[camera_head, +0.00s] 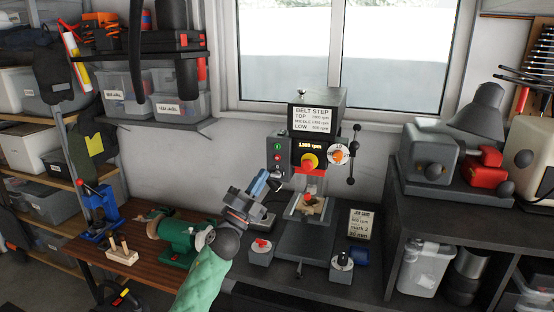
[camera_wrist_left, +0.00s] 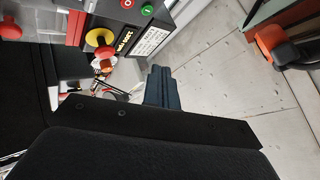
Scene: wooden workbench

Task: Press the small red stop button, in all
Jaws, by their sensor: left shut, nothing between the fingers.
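The small red stop button (camera_head: 277,157) sits on the left control strip of the drill press (camera_head: 318,97), just below a small green button (camera_head: 277,146). In the left wrist view the red button (camera_wrist_left: 127,3) is at the top edge, with the green button (camera_wrist_left: 147,10) beside it. My left gripper (camera_head: 272,178) is shut and empty, below and in front of the strip, apart from the buttons. Its shut fingers also show in the left wrist view (camera_wrist_left: 158,72). My right gripper is not in view.
A larger red mushroom knob on a yellow base (camera_head: 309,162) and a selector dial (camera_head: 339,154) sit right of the strip. The feed handle (camera_head: 353,155) sticks out further right. A green grinder (camera_head: 183,240) stands left on the wooden bench. Grey wall lies behind.

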